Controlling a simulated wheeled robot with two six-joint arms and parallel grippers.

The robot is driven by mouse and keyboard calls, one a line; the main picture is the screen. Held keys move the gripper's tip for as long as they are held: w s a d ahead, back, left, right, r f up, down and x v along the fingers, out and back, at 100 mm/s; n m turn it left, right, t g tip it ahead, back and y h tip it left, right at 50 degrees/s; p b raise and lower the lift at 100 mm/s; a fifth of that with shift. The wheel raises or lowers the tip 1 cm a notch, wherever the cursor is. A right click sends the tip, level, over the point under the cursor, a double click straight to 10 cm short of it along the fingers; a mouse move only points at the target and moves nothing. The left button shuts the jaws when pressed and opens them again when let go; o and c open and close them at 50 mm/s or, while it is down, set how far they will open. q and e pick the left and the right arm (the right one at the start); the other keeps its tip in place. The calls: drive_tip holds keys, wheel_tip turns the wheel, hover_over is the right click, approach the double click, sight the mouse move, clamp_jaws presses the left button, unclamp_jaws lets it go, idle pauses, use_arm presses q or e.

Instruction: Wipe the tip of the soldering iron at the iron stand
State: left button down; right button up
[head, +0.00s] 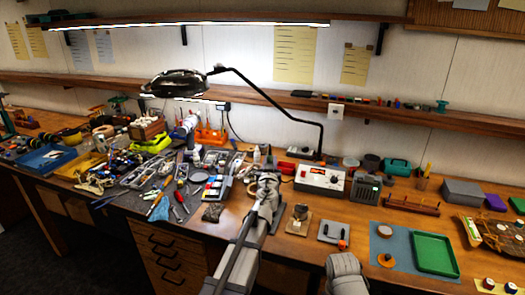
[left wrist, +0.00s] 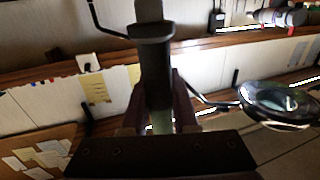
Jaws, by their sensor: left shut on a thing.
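My left gripper (head: 268,181) is over the middle of the bench, in front of the red-and-white station box (head: 320,178). In the left wrist view the left gripper (left wrist: 157,112) is shut on a dark handle with a wide collar, which looks like the soldering iron (left wrist: 153,58). The iron's tip is not clear in either view. The iron stand cannot be made out for certain; a small beige block with a dark top (head: 298,217) stands just right of my left arm.
A black magnifier lamp (head: 178,83) hangs over the bench on a bent arm. Loose tools and parts trays crowd the left side. A grey plate with an orange knob (head: 343,244), a blue mat (head: 391,246) and a green tray (head: 436,254) lie to the right.

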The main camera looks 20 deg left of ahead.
drive_tip(key=o, duration=0.4)
wheel_tip(320, 180, up, 4)
drive_tip(key=p, duration=0.3)
drive_tip(key=shift+d, duration=0.1)
drive_tip(key=shift+f+b, duration=2.7)
drive_tip(key=shift+f, duration=0.1)
drive_tip(key=shift+f+b, duration=1.1)
idle(1.8)
wheel_tip(320, 180, up, 6)
drive_tip(key=p, duration=0.6)
